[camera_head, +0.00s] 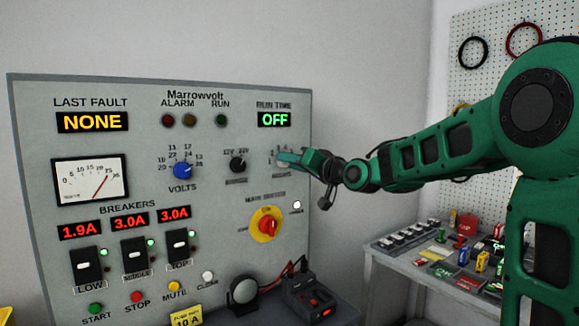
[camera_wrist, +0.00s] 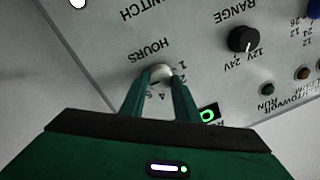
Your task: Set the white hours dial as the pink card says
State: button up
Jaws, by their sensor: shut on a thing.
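The white hours dial (camera_wrist: 160,71) is on the panel in the wrist view, under the upside-down word HOURS. A 1, 2 and 4 show around it; its pointer is too hidden to read. My gripper (camera_wrist: 160,80) is shut on the dial, a green finger on each side. In the head view my gripper (camera_head: 286,158) reaches the panel's right side and covers most of the dial. The RUN TIME display (camera_head: 275,120) above it reads OFF in green. I cannot make out a pink card in either view.
The black range knob (camera_head: 237,164) and blue volts knob (camera_head: 182,170) are left of the gripper. The red main switch (camera_head: 268,225) on its yellow plate is below. A side table (camera_head: 395,262) with small coloured parts stands at right.

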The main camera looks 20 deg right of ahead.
jog(key=shift+n, duration=0.3)
jog(key=shift+n+h, duration=0.3)
jog(key=shift+n, duration=2.7)
jog(key=shift+f, duration=0.1)
jog(key=o, duration=1)
jog(key=shift+o, duration=0.2)
jog(key=shift+s, duration=0.1)
jog(key=v, duration=1)
jog(key=shift+s+d, duration=0.15)
jog(key=shift+s, duration=0.05)
